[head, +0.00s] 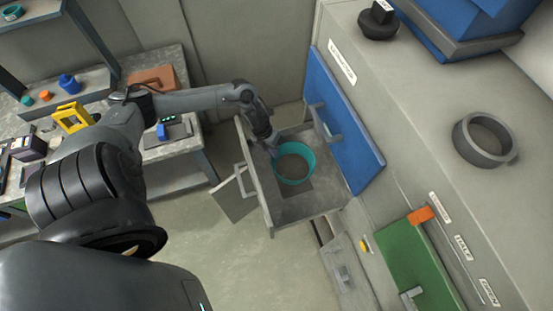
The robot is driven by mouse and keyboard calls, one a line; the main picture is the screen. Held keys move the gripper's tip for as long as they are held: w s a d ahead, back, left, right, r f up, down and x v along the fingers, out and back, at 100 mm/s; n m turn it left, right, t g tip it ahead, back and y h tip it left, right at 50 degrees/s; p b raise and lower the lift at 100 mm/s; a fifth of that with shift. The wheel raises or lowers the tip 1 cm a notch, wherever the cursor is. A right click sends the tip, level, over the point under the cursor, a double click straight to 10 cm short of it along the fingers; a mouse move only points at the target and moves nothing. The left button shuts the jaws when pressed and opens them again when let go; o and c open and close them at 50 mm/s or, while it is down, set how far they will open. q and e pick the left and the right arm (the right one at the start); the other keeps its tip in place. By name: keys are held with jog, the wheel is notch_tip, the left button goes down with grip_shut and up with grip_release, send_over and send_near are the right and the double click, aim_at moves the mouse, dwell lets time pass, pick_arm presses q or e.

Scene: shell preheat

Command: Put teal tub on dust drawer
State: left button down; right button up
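The teal tub (309,178) is a round, open-topped ring-rimmed vessel with a grey-brown inside. It is at the open grey dust drawer (313,207), over a darker square patch of its floor; I cannot tell whether it rests there or is held slightly above. My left gripper (271,146) is at the tub's upper-left rim, reaching in over the drawer's far left corner. Its fingers are too small and dark to tell whether they are closed on the rim. My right gripper is not in view.
A blue panel (338,125) with a handle stands right beside the drawer. A green panel (421,258) and orange-tipped lever (420,215) are at lower right. A grey ring (484,139) sits on the machine top. A cluttered bench (175,178) stands left; open floor lies below the drawer.

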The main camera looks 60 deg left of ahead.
pick_arm(q)
jog(key=shift+d+f, duration=0.1)
jog(key=shift+f, duration=2.85)
jog(key=shift+b, duration=0.3)
jog(key=c, duration=1.8)
grip_release()
jog(key=shift+f, duration=0.1)
jog(key=o, duration=0.5)
jog(key=shift+c, duration=0.2)
